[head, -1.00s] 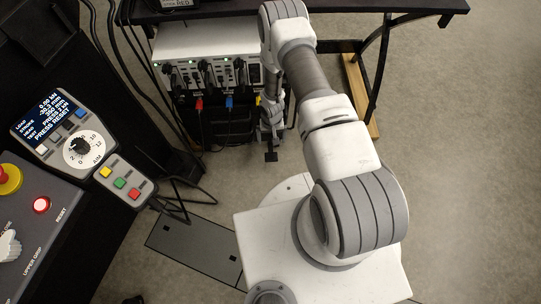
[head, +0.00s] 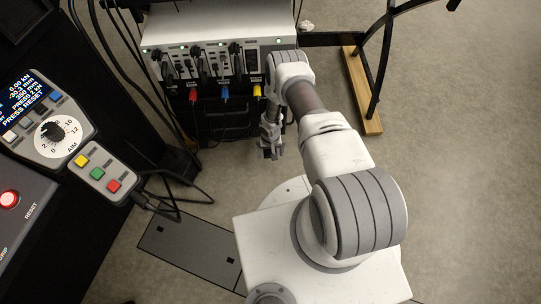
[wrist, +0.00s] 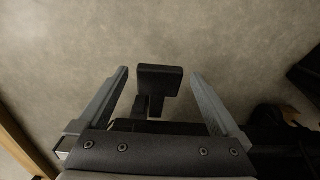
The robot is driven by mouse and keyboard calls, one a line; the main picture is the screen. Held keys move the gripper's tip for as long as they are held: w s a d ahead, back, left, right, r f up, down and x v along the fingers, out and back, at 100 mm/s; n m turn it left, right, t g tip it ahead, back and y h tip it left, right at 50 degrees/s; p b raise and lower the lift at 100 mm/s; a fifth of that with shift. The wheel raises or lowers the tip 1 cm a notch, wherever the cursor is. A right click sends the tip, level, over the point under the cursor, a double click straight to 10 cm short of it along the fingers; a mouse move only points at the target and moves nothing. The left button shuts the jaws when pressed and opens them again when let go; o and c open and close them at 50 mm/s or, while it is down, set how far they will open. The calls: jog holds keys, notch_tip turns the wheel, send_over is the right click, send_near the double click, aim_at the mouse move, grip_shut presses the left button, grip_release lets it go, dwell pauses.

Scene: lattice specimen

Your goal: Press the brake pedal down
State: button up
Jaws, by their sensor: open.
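In the wrist view, my gripper (wrist: 160,88) is open, with one grey finger at each side. A dark flat pad on a short stem, shaped like the brake pedal (wrist: 160,79), shows between the fingers, with a gap on both sides. I cannot tell its height relative to the fingertips or whether anything touches it. In the head view, my gripper (head: 270,152) is low in front of the white equipment box. A small dark shape is at its tip there, and I cannot separate pedal from fingers.
The white equipment box (head: 217,33) with dark levers and coloured plugs stands behind the gripper. A table foot with a wooden block (head: 362,90) is to its right. The control pendant (head: 60,125) and dark cables are at left. The floor at right is clear.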

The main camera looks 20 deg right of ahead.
jog(key=shift+f, duration=0.55)
grip_shut()
